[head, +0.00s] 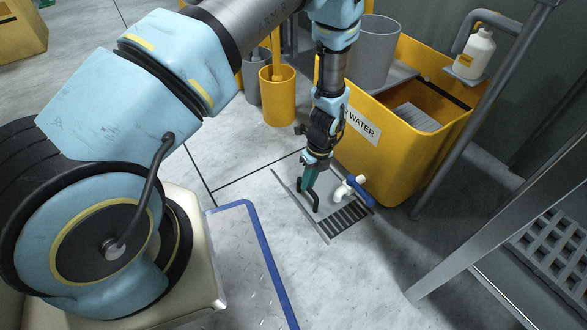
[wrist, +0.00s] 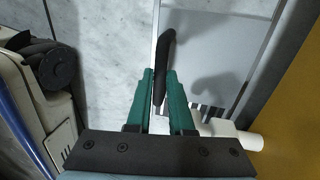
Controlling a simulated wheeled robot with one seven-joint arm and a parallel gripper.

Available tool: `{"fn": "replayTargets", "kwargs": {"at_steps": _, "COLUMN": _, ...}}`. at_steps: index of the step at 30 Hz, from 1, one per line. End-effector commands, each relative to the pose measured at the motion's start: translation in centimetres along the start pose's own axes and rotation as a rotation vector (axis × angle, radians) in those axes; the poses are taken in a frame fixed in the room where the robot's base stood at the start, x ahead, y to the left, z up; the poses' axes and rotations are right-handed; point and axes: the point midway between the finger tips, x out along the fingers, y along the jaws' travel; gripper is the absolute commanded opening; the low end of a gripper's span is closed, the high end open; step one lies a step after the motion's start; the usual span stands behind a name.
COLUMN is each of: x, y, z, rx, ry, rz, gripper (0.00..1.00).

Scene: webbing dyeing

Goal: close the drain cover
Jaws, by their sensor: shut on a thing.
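The drain cover (head: 316,180) is a flat grey plate between two metal side rails in the floor. It also shows in the wrist view (wrist: 205,62). Dark slots of the drain grate (head: 345,219) are exposed at the near right end of the frame. A black bar handle (head: 316,201) stands on the cover; it also shows in the wrist view (wrist: 167,50). My gripper (head: 306,186) points down over the cover. Its green fingers (wrist: 160,92) are shut on the handle, and they hide part of it.
A yellow water tank (head: 407,160) stands just behind the drain. Its white outlet pipe with a blue valve lever (head: 360,190) reaches over the drain's right side. A yellow bucket (head: 278,97) stands farther back. A blue-edged plate (head: 245,260) lies on the floor left of the drain.

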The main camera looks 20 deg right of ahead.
Motion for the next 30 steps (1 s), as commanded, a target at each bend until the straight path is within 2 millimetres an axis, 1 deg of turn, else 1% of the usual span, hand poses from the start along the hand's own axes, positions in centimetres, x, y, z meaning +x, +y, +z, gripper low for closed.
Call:
{"fn": "replayTargets", "kwargs": {"at_steps": 1, "x": -0.5, "y": 0.1, "z": -1.4, "rx": 0.007, "ry": 0.001, "rz": 0.002, "gripper": 0.00}}
{"fn": "replayTargets", "kwargs": {"at_steps": 3, "x": -0.5, "y": 0.1, "z": -3.0, "rx": 0.006, "ry": 0.001, "rz": 0.002, "gripper": 0.00}}
{"fn": "replayTargets", "kwargs": {"at_steps": 6, "x": -0.4, "y": 0.1, "z": -4.8, "rx": 0.004, "ry": 0.000, "rz": 0.000, "gripper": 0.00}}
{"fn": "replayTargets", "kwargs": {"at_steps": 9, "x": -0.3, "y": 0.0, "z": -6.1, "rx": 0.004, "ry": 0.000, "rz": 0.000, "gripper": 0.00}}
{"fn": "replayTargets", "kwargs": {"at_steps": 15, "x": -0.1, "y": 0.0, "z": -7.4, "rx": 0.000, "ry": 0.000, "rz": -0.001, "gripper": 0.00}}
{"fn": "replayTargets", "kwargs": {"at_steps": 25, "x": 0.0, "y": 0.0, "z": -7.8, "rx": 0.002, "ry": 0.004, "rz": 0.000, "gripper": 0.00}}
{"fn": "replayTargets", "kwargs": {"at_steps": 26, "x": 0.0, "y": 0.0, "z": -7.8, "rx": 0.003, "ry": 0.004, "rz": 0.000, "gripper": 0.23}}
{"fn": "replayTargets", "kwargs": {"at_steps": 30, "x": 0.0, "y": 0.0, "z": -7.7, "rx": 0.002, "ry": 0.002, "rz": 0.000, "gripper": 0.39}}
